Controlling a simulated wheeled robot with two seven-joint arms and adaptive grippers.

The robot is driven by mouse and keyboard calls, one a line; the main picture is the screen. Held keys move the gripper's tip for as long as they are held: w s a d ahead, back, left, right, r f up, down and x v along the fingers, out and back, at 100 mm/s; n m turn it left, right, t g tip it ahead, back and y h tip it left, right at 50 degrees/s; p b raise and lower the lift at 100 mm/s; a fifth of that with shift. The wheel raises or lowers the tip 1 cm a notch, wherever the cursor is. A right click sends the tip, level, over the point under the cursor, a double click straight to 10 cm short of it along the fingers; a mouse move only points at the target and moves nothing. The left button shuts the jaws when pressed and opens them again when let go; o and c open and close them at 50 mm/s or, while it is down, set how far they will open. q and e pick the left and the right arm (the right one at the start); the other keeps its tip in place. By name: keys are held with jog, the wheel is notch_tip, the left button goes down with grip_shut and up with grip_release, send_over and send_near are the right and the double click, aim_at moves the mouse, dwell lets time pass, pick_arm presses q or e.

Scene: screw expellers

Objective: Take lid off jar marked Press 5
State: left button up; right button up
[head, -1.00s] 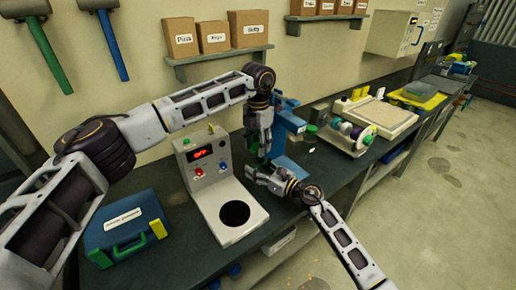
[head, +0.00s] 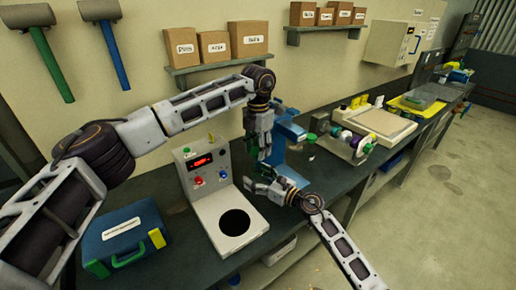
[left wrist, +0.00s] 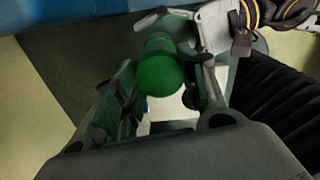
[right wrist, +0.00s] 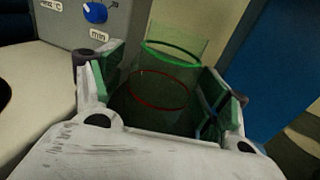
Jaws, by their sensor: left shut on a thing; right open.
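My left gripper (head: 264,152) is over the bench, beside the blue stand (head: 284,140). It is shut on a round green lid, which sits between its fingertips in the left wrist view (left wrist: 160,70). My right gripper (head: 257,188) is just below and in front of it, its fingers apart. In the right wrist view a clear greenish jar (right wrist: 160,95), with a green ring and a red ring, stands between the open fingers (right wrist: 165,95). I cannot tell whether the lid touches the jar. No "Press 5" label is readable.
A grey machine (head: 195,165) with a red display and a round dark opening stands left of the grippers. A blue toolbox (head: 125,235) is at the left. Another green-topped container (head: 311,138) and a roller device (head: 350,142) are to the right. Boxes stand on wall shelves.

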jog(key=shift+d, duration=0.1)
jog(key=shift+v, duration=5.95)
